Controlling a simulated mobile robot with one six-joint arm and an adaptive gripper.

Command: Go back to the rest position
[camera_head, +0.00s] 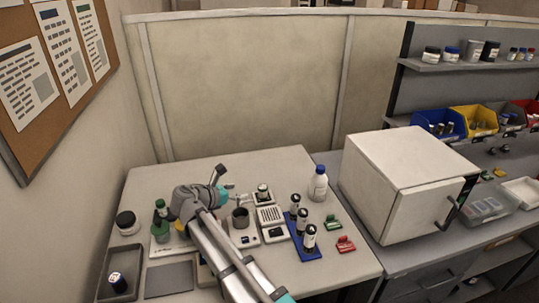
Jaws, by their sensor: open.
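My gripper (218,172) is a small dark shape beyond the teal wrist, above the back middle of the grey table (190,171). Its fingers are too small to make out clearly, and nothing shows held in it. My arm reaches in from the bottom edge and hides part of the table's middle. Several black-and-white cylinders (302,222) stand upright in a blue rack (307,250) to the right of my gripper. Another dark cylinder (117,281) with a light top is in a dark tray (131,258) at the front left.
Small devices (270,216) and a dark cup (240,218) stand close to my arm. A white bottle (318,184) with a blue cap is at the back right. A white box-shaped oven (408,185) stands farther right. A partition (240,80) rises behind the table.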

